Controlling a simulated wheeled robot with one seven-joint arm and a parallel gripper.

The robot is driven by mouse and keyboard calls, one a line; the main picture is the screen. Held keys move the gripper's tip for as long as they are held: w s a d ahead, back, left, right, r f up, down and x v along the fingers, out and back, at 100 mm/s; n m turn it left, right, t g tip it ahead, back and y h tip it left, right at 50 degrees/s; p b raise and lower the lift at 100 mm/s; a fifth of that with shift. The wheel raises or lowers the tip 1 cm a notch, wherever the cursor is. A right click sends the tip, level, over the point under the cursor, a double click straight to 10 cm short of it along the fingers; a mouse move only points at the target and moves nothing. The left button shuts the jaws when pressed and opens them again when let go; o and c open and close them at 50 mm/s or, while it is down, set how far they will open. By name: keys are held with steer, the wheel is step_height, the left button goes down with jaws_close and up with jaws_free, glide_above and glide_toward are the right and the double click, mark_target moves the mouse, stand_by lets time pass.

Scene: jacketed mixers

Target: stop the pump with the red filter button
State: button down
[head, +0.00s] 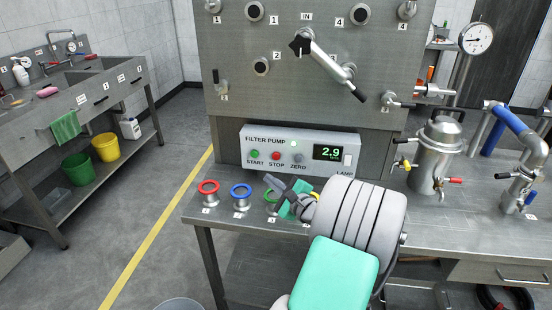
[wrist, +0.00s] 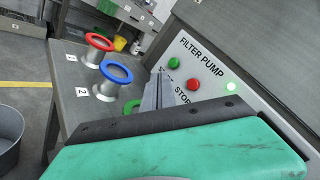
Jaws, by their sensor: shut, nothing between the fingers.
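The filter pump panel (head: 330,138) is a light grey box on the steel bench. Its red STOP button (head: 276,156) sits between the green START button (head: 255,155) and the grey ZERO button (head: 298,158). A small green light is lit above, and the display (head: 327,153) reads 2.9. My gripper (head: 268,179) is shut and empty, in front of and below the red button. In the wrist view the fingertips (wrist: 161,73) lie left of the red button (wrist: 194,84), apart from it in the picture; the exact gap cannot be told.
A red-ringed fitting (head: 208,188), a blue-ringed one (head: 241,192) and a partly hidden green one (head: 271,196) stand on the bench just left of my gripper. A steel vessel (head: 437,150) with valves stands right. A lever handle (head: 328,65) juts out above the panel.

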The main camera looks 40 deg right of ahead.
mark_target(276, 156)
steer(key=shift+w+d+b, duration=0.25)
steer(key=shift+w+d, duration=0.65)
steer(key=shift+d, duration=0.25)
steer(key=shift+w+d+b, duration=0.3)
steer(key=shift+w+d, duration=0.55)
steer(key=shift+d, duration=0.25)
steer(key=shift+w+d+b, duration=0.25)
steer(key=shift+w+d, duration=0.65)
steer(key=shift+d, duration=0.25)
steer(key=shift+w+d, duration=0.25)
steer(key=shift+w+d, duration=0.25)
steer(key=shift+d, duration=0.15)
steer(key=shift+s+a+p, duration=0.5)
steer(key=shift+a, duration=0.2)
